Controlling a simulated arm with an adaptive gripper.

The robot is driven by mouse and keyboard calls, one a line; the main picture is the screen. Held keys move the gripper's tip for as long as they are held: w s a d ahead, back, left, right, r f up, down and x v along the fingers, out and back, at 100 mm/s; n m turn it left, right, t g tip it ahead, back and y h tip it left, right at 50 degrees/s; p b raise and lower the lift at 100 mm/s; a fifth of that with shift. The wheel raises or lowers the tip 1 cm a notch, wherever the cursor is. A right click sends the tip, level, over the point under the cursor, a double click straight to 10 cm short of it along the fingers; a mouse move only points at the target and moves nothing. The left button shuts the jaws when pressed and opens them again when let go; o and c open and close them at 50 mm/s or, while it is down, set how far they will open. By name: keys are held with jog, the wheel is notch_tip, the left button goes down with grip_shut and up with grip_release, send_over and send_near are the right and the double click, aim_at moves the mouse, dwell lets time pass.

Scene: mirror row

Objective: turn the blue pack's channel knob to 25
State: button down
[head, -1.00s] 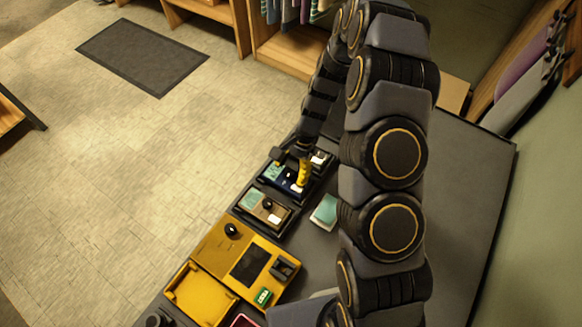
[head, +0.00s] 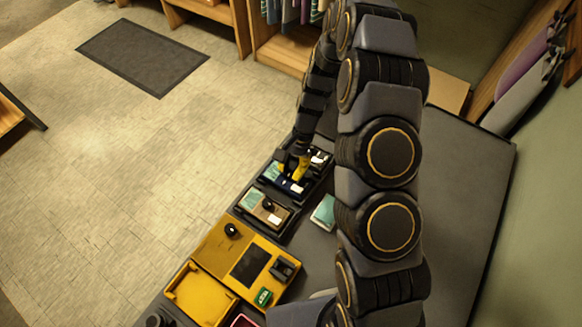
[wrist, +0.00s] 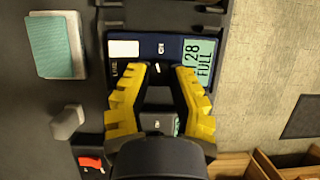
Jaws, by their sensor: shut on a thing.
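The blue pack (head: 287,184) lies in the row of packs on the dark bench; it also shows in the wrist view (wrist: 150,46), with a white label and a "CH" mark. Its teal screen (wrist: 195,62) shows "28" and "FULL"; my right finger partly covers it. My gripper (wrist: 160,72) has its yellow fingers on both sides of the blue pack's channel knob (wrist: 157,69) and is shut on it. A white pointer line shows on the knob, slightly tilted. In the head view my gripper (head: 293,169) is over the blue pack.
A grey pack (wrist: 156,122) lies beside the blue one, partly under my fingers. A brown pack (head: 262,208) is on the other side. A yellow case (head: 222,252) stands nearer. A teal-topped pad (head: 324,212) lies right of the row. The bench at right is clear.

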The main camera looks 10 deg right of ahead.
jog(key=n, duration=0.3)
jog(key=shift+w+a+f+g+h, duration=0.1)
jog(key=shift+g+h, duration=0.3)
jog(key=shift+n+g+h, duration=0.3)
jog(key=shift+n+h, duration=0.2)
jog(key=shift+n, duration=1.1)
jog(key=c, duration=0.8)
grip_release()
